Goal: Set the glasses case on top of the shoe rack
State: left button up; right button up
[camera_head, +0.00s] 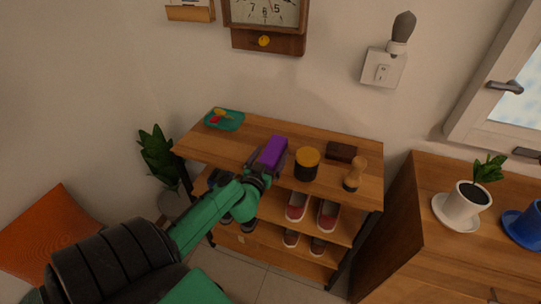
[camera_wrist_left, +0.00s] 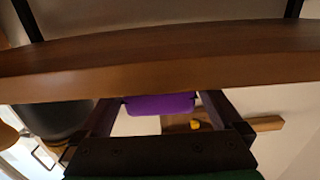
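My right gripper is not in view.
On the rack top are a teal tray (camera_head: 224,120), a yellow-lidded jar (camera_head: 307,164), a dark brown box (camera_head: 342,152) and a wooden pepper mill (camera_head: 355,174). Shoes (camera_head: 297,207) stand on the shelves below. A wooden cabinet (camera_head: 440,251) is at the right.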

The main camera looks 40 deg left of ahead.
pick_arm(q)
jog(key=f+v, duration=0.1)
jog(key=v, duration=1.1)
jog(key=s+d+f+m+g+h, duration=0.25)
jog(key=s+f, duration=0.25)
jog(key=f, duration=1.1)
jog(key=s+d+f+m+g+h, duration=0.1)
jog(key=s+f+g+h, duration=0.25)
jog(key=f, duration=1.25)
jog(key=s+d+f+m+g+p, duration=0.1)
jog(key=s+f+g, duration=0.3)
jog(key=s, duration=0.5)
jog(key=s+d+f+m+g+p, duration=0.1)
jog(key=s+d+f+g, duration=0.2)
jog(key=s, duration=0.7)
notch_tip(320, 180, down, 4)
jog(key=shift+s+d+f+m+g, duration=0.1)
jog(key=shift+s+d+m+g, duration=0.25)
jog(key=shift+g, duration=0.85)
